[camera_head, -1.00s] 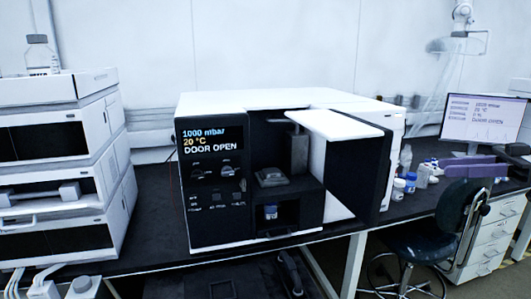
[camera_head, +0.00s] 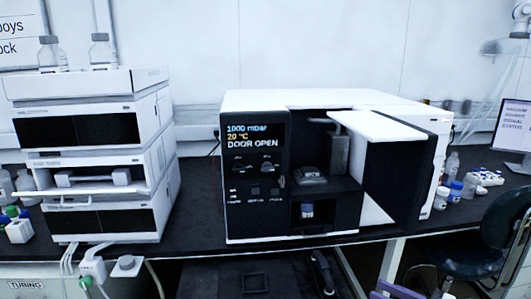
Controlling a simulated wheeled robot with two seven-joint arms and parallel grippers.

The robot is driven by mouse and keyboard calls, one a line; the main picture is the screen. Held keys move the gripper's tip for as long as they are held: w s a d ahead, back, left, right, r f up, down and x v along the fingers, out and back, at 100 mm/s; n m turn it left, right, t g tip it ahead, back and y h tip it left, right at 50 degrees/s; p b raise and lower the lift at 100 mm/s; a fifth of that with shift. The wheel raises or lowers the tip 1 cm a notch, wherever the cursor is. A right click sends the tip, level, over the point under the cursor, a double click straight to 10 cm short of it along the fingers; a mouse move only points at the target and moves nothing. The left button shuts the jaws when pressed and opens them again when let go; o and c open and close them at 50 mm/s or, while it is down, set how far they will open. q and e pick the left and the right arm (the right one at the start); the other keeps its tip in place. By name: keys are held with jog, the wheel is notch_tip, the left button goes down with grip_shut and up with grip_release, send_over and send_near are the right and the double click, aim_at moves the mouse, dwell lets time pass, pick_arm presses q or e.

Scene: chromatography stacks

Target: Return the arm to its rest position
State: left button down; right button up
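My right gripper (camera_head: 398,289) shows only as a purple piece at the bottom edge, right of centre, in front of the bench and near the chair. Most of it is cut off by the frame, so its opening cannot be judged. My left gripper is not in view. The black and white instrument (camera_head: 256,207) stands on the bench with its display reading 1000 mbar, 20 °C, DOOR OPEN. Its door (camera_head: 393,180) stands open to the right. A small vial with a blue band (camera_head: 307,211) sits in its lower bay.
A white stacked instrument (camera_head: 100,85) with bottles on top stands at left on the dark bench (camera_head: 200,205). Small bottles (camera_head: 456,192) and a monitor (camera_head: 514,127) are at right. A dark chair (camera_head: 505,225) stands at lower right. Bench between the instruments is clear.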

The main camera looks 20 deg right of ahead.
jog(key=s+a+f+m+h, duration=0.2)
jog(key=s+a+f+h, duration=0.15)
jog(key=a+f, duration=0.65)
jog(key=s+a+f+g+h, duration=0.1)
jog(key=s+a+f+g, duration=0.2)
jog(key=s+a, duration=0.5)
jog(key=s+a+f+m+g, duration=0.1)
jog(key=s+a+f+g, duration=0.2)
jog(key=s+a, duration=0.5)
jog(key=a+f, duration=0.1)
jog(key=a, duration=0.2)
jog(key=shift+s+a+f+m+g+h, duration=0.2)
jog(key=shift+s+a+m+g+h, duration=0.05)
jog(key=shift+m+g+h, duration=0.1)
